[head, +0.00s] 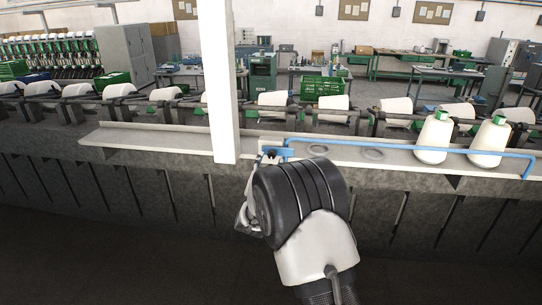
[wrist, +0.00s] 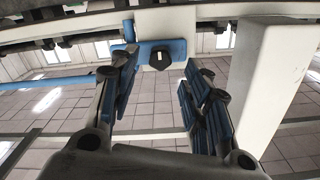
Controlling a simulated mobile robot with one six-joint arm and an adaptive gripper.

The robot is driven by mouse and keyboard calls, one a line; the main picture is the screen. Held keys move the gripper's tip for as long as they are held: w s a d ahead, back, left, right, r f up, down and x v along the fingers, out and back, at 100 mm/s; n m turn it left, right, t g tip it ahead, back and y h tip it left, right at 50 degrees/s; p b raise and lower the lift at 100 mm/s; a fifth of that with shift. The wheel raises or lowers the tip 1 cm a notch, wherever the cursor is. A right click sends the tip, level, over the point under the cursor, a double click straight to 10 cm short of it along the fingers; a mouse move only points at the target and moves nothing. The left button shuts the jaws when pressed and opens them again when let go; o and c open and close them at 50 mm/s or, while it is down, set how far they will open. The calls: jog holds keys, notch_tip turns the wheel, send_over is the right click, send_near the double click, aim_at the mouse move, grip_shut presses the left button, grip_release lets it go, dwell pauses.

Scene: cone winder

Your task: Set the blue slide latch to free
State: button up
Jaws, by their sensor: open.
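The blue slide latch (wrist: 170,47) shows in the wrist view as a blue plate with a black knob (wrist: 160,61) that carries a small white mark. In the head view the latch (head: 276,152) is a small blue piece at the shelf edge, just right of the white post, partly hidden by my wrist. My gripper (wrist: 162,72) is open, with one finger on each side of the knob and visible gaps between. I cannot tell how deep the fingers reach around it. Most of my gripper is hidden behind my wrist in the head view. No free or locked marking is readable.
A blue rail (head: 420,148) runs along the shelf (head: 170,145) to the right. Two white cones (head: 434,138) (head: 489,142) with green tops stand on the shelf at right. The white post (head: 222,80) rises close left of the latch. White rolls (head: 272,98) line the machine behind.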

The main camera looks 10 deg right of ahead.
aim_at(271, 156)
jog(key=shift+p+x, duration=0.3)
jog(key=shift+x, duration=2.25)
jog(key=shift+c, duration=0.5)
grip_shut()
